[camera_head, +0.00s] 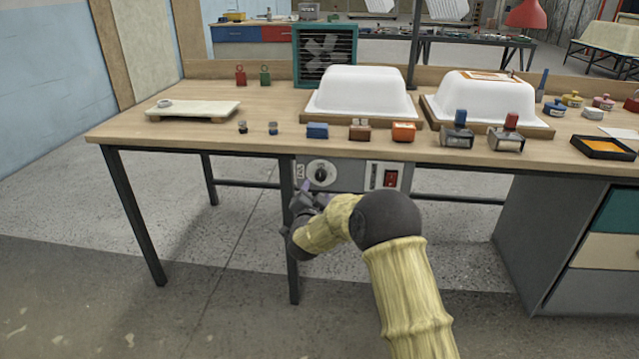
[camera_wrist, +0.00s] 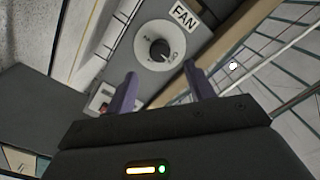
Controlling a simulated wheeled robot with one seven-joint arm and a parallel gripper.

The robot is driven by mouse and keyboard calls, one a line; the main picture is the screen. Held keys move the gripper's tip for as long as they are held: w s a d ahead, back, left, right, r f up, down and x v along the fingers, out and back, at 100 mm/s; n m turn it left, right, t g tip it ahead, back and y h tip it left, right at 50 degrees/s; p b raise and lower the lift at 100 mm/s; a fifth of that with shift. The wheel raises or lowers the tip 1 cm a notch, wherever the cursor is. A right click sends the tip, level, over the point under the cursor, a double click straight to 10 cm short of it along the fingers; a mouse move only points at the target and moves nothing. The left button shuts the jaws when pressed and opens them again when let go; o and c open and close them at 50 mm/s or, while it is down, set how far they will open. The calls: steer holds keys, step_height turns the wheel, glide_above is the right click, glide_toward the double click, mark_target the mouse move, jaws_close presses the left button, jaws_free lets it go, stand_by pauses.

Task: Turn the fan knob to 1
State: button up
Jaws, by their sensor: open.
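The fan knob (camera_head: 321,174) is a dark round knob on a pale dial, on a grey control panel under the table's front edge. In the wrist view the black knob (camera_wrist: 160,51) sits on its white dial, with a "FAN" label (camera_wrist: 185,18) beside it. The dial's small marks are too small to read surely. My gripper (camera_head: 311,190) is just in front of the panel, near the knob. In the wrist view its two purple fingers (camera_wrist: 163,88) are apart with nothing between them, and the knob lies beyond the gap between their tips, apparently not touched.
A red switch (camera_head: 390,179) is on the same panel, right of the knob. The wooden table (camera_head: 210,110) overhangs the panel; a dark table leg (camera_head: 289,230) stands below. The fan (camera_head: 325,50) and white tub shells (camera_head: 362,90) are on top.

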mark_target(320, 178)
steer(key=w+b, duration=0.1)
steer(key=w, duration=0.6)
steer(key=shift+w+d, duration=0.15)
steer(key=c, duration=1)
